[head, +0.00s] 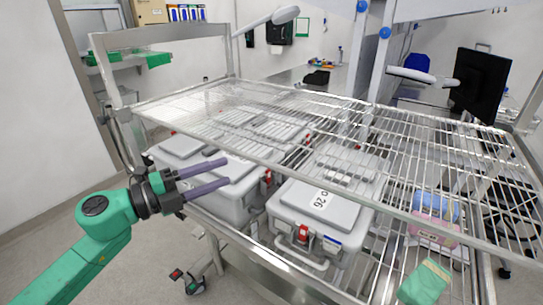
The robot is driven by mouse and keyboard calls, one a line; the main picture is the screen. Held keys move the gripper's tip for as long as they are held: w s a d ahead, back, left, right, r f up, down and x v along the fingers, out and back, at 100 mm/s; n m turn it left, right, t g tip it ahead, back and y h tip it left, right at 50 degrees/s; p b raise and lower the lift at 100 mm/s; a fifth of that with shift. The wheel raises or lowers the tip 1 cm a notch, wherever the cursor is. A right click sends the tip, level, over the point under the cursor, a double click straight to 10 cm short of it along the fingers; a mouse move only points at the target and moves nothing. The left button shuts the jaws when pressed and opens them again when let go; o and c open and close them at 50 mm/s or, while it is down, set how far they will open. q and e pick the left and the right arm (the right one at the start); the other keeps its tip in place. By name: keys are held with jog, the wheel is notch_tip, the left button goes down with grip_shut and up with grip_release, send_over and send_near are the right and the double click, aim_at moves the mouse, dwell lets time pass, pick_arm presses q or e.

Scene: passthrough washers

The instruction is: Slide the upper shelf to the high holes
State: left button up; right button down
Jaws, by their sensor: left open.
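The upper shelf (225,137) is a silver wire rack that spans the cart frame from left to right in the head view. It lies above several grey lidded boxes. My left gripper (226,173) is open, with two purple fingers pointing right, just in front of the shelf's front edge and near a grey box. Nothing shows between the fingers. The high holes cannot be made out; a frame post (125,125) stands at the shelf's left end. My right gripper is not in the view.
A grey box (314,213) labelled 26 sits under the shelf. Blue and pink packs (433,229) and a green pack (425,281) lie to the right. A black monitor (478,84) stands behind. Open floor shows at left.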

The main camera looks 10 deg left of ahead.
aim_at(266, 153)
pick_arm(q)
jog(key=p+x, duration=0.1)
jog(key=x, duration=0.3)
jog(key=p+x, duration=0.2)
jog(key=x, duration=0.2)
jog(key=p+x, duration=0.2)
jog(key=x, duration=0.2)
jog(key=shift+w+a, duration=0.1)
jog(key=shift+w, duration=0.35)
jog(key=shift+w+d+f, duration=0.15)
jog(key=shift+w+d, duration=0.05)
jog(key=shift+d, duration=0.05)
jog(key=shift+s, duration=0.1)
grip_shut()
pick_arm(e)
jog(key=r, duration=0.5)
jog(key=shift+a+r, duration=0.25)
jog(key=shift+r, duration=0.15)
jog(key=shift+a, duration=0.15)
